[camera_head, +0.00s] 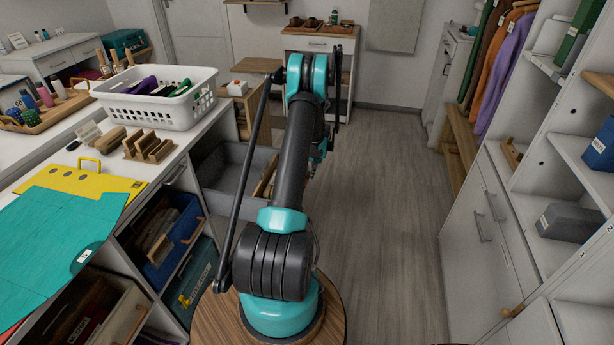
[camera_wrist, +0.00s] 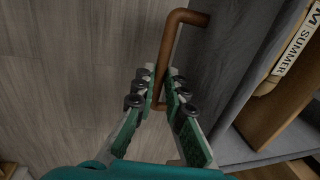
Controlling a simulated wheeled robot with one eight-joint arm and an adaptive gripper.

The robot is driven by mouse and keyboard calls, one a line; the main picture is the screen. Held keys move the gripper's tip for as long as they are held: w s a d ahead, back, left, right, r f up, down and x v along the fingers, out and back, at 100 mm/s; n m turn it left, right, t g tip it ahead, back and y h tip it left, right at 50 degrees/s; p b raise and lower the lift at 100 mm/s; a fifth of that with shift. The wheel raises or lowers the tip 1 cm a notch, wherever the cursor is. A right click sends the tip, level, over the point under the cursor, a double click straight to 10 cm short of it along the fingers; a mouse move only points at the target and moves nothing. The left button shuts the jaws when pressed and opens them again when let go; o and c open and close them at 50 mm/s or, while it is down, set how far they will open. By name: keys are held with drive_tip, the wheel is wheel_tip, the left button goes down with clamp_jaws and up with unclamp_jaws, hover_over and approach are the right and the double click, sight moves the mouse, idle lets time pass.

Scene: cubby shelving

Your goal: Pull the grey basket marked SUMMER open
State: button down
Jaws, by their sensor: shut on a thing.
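The grey basket (camera_head: 232,160) stands out from under the left counter, with its open top and grey inside showing in the head view. In the wrist view its grey wall (camera_wrist: 250,75) runs along the right, and a cream label reading SUMMER (camera_wrist: 298,45) shows at the upper right. A brown bar handle (camera_wrist: 187,16) projects from the basket side. My gripper (camera_wrist: 162,75) is shut on this handle, with the bar between its green-padded fingers. In the head view my arm hides the handle and most of the gripper.
A white basket (camera_head: 155,112) stands on the left counter, above other bins, including a blue bin (camera_head: 165,255). White drawers and shelving (camera_head: 490,225) line the right. The grey wood floor (camera_head: 390,210) between is clear.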

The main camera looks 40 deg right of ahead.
drive_tip(key=c, duration=1.6)
unclamp_jaws()
drive_tip(key=r, duration=0.4)
drive_tip(key=s+d+r, duration=0.1)
drive_tip(key=r, duration=0.3)
drive_tip(key=s+r, duration=0.1)
drive_tip(key=r, duration=0.2)
drive_tip(key=shift+d+r, duration=0.25)
drive_tip(key=shift+r, duration=0.15)
drive_tip(key=shift+w, duration=0.1)
